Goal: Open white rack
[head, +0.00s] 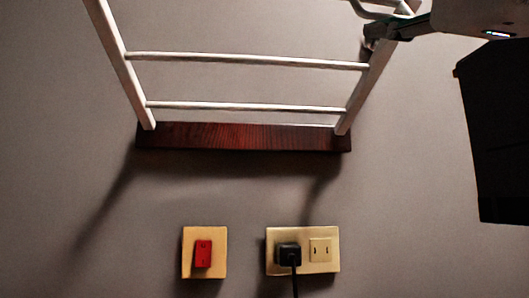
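The white rack (247,60) is fixed to the grey wall in the upper middle of the head view. Its two side rails run down to a dark red-brown wooden board (240,137), with two thin crossbars between them. The upper part of the rack is cut off by the top edge of the picture. My gripper (372,38) comes in from the upper right, and its dark fingers are at the rack's right side rail. I cannot tell whether they touch or grasp it, as the fingers overlap the rail and are small and dark.
Below the board, a plate with a red switch (203,253) and a double socket (322,250) with a black plug (288,254) sit on the wall. A cord hangs from the plug. A large black angular shape (500,140) fills the right edge. The wall left of the rack is clear.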

